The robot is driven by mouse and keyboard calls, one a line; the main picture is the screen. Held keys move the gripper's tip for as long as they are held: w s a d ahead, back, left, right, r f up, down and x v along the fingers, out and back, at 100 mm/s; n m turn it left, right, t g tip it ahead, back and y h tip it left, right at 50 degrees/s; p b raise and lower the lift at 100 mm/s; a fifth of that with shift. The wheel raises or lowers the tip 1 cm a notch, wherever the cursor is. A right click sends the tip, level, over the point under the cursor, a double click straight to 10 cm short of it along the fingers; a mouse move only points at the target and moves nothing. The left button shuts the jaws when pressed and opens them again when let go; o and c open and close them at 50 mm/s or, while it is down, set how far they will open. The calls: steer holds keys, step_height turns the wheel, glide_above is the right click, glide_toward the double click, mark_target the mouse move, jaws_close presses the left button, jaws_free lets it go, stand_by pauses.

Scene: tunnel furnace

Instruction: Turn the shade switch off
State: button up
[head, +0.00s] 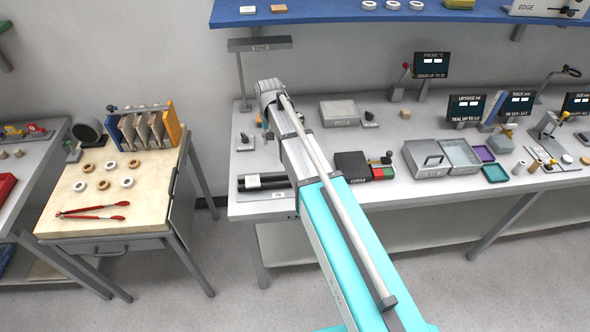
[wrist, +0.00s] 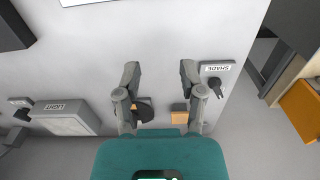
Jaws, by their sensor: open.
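The shade switch (wrist: 216,86) is a small pale plate marked SHADE with a black-knobbed lever, right of my gripper in the wrist view. In the head view the switch (head: 243,141) sits near the bench's left end, just left of my arm. The lever leans toward my right finger in the wrist view; I cannot tell if that is on or off. My gripper (wrist: 160,70) is open and empty above the bench, its right finger close beside the switch, with no clear contact.
An orange block (wrist: 180,113) and a dark round piece (wrist: 144,109) lie between the fingers' bases in the wrist view. A grey box marked LIGHT (wrist: 66,117) is to the left. A lamp (head: 260,44) stands behind my arm. The bench edge is close right of the switch.

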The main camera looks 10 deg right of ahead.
steer(key=shift+m, duration=0.8)
steer(key=s+d+f+b, duration=0.1)
steer(key=s+d, duration=0.1)
steer(key=s, duration=0.1)
steer(key=s+d+f+b, duration=0.1)
steer(key=s+d, duration=0.1)
steer(key=s, duration=0.2)
steer(key=s+d+f+b, duration=0.1)
steer(key=s+d, duration=0.1)
steer(key=s, duration=0.2)
steer(key=shift+f, duration=0.25)
steer(key=s+d+n, duration=0.2)
steer(key=s+d, duration=0.4)
steer(key=s, duration=0.4)
steer(key=shift+s+d, duration=0.35)
steer(key=shift+d, duration=0.05)
